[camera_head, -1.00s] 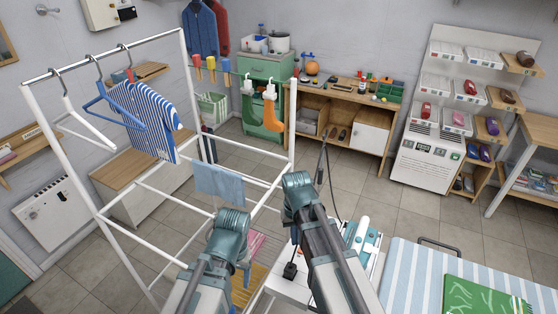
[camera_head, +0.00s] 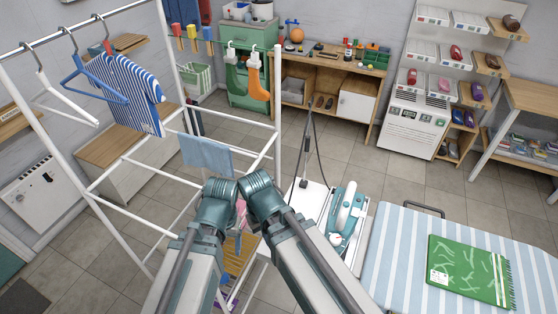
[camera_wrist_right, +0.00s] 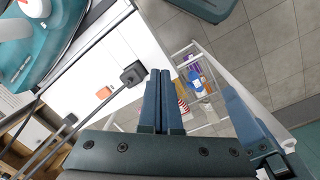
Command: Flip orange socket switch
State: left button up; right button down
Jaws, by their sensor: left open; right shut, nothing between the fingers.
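The orange socket switch (camera_wrist_right: 104,93) is a small orange block on a white surface (camera_wrist_right: 75,75) in the right wrist view. It appears hidden behind my right arm in the head view. My right gripper (camera_wrist_right: 160,75) is shut and empty, its fingers to the right of the orange block and apart from it in the picture. A black plug (camera_wrist_right: 132,73) with a cord lies between them. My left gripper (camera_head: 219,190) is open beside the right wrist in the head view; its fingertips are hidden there. My right wrist (camera_head: 259,187) also hides its fingers.
A teal-and-white iron (camera_head: 347,210) stands right of my right arm. The striped ironing board (camera_head: 405,255) holds a folded green cloth (camera_head: 470,270). A white drying rack (camera_head: 277,130) stands close on the left, with a blue cloth (camera_head: 206,154).

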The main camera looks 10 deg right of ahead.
jog(key=w+d+r+m+p, duration=0.3)
jog(key=w+d+m, duration=0.2)
jog(key=w, duration=0.2)
jog(key=w+d+r+m+y+p, duration=0.1)
jog(key=w+d+r+m+p, duration=0.2)
jog(key=w+d+r+m, duration=0.1)
jog(key=w+d+m, duration=0.1)
jog(key=w, duration=0.1)
jog(key=shift+w, duration=0.35)
jog(key=shift+f, duration=0.15)
notch_tip(320, 180, down, 14)
jog(key=b, duration=1.3)
jog(key=shift+b, duration=0.3)
